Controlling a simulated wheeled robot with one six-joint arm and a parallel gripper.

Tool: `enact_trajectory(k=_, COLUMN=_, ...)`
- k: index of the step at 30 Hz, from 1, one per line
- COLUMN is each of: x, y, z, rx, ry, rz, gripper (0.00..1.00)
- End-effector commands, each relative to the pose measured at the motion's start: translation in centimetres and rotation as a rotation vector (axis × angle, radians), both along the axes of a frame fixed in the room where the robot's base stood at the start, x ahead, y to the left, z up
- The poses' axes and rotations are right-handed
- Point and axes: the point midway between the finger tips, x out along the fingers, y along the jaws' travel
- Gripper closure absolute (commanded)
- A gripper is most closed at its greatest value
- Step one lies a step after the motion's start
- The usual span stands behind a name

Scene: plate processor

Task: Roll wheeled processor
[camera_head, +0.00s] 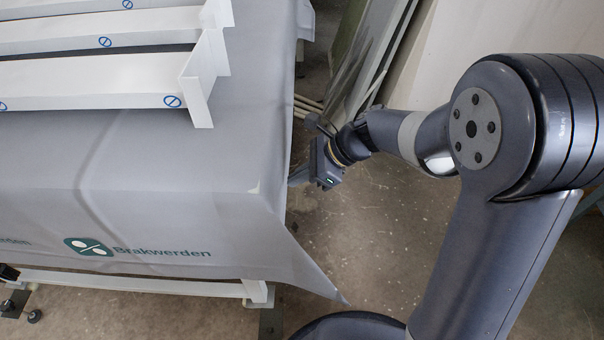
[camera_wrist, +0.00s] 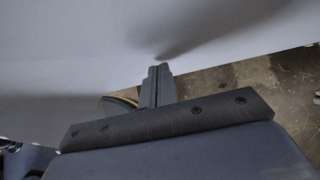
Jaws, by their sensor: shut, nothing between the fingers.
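The wheeled processor (camera_head: 140,160) fills the left of the head view, draped in a grey cover with a green Brakwerden logo. White beams lie on its top. Part of its white lower frame (camera_head: 140,284) shows below the cover. My gripper (camera_head: 296,179) is low at the right side of the processor, beside the hanging cover; its fingertips are partly hidden there. In the wrist view my gripper (camera_wrist: 157,82) is shut and empty, its fingers pointing at the grey cover (camera_wrist: 80,50). I cannot tell whether they touch it.
A dark foot or caster (camera_head: 35,315) shows at the lower left. Boards (camera_head: 365,60) lean behind the processor near a pale wall (camera_head: 460,50). The concrete floor (camera_head: 375,220) is bare between the processor and my arm.

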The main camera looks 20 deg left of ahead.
Motion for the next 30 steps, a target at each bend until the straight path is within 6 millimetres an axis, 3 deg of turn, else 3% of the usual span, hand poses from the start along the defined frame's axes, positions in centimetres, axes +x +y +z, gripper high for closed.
enact_trajectory(k=21, x=-4.9, y=18.2, z=0.6, rx=0.011, ry=0.004, rz=0.009, gripper=1.0)
enact_trajectory(k=30, x=-6.6, y=24.8, z=0.6, rx=0.009, ry=0.003, rz=0.008, gripper=1.0)
